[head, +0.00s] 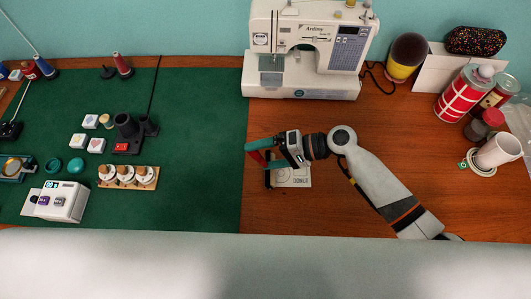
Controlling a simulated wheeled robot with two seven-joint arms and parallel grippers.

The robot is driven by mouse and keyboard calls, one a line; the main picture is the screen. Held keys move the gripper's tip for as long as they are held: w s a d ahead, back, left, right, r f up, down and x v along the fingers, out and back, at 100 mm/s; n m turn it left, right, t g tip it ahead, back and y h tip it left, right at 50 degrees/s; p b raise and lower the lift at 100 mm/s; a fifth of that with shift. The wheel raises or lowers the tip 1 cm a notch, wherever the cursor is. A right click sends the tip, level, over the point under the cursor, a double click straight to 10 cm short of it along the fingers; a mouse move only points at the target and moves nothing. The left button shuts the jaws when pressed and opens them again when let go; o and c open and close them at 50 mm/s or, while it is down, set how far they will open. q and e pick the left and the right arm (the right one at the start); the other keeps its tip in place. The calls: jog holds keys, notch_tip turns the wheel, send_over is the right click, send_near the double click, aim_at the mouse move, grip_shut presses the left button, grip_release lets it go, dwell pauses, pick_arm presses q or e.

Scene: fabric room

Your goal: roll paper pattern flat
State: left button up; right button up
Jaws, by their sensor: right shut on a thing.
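My right gripper (276,153) reaches in from the right over the wooden table and is shut on a small teal and red tool (257,146). The tool's exact shape is partly hidden by the gripper. A small white sheet with printed circles and lettering (294,177) lies on the wood just below the gripper, partly covered by it. I cannot tell whether the tool touches the sheet. My left gripper is not in view.
A white sewing machine (310,50) stands at the back. A green mat (205,120) on the left holds stamps, spools and a small white device (60,201). Cans (464,92) and a white mug (497,151) stand at the right. Bare wood surrounds the sheet.

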jog(key=shift+r+p, duration=2.1)
jog(key=shift+r, duration=0.75)
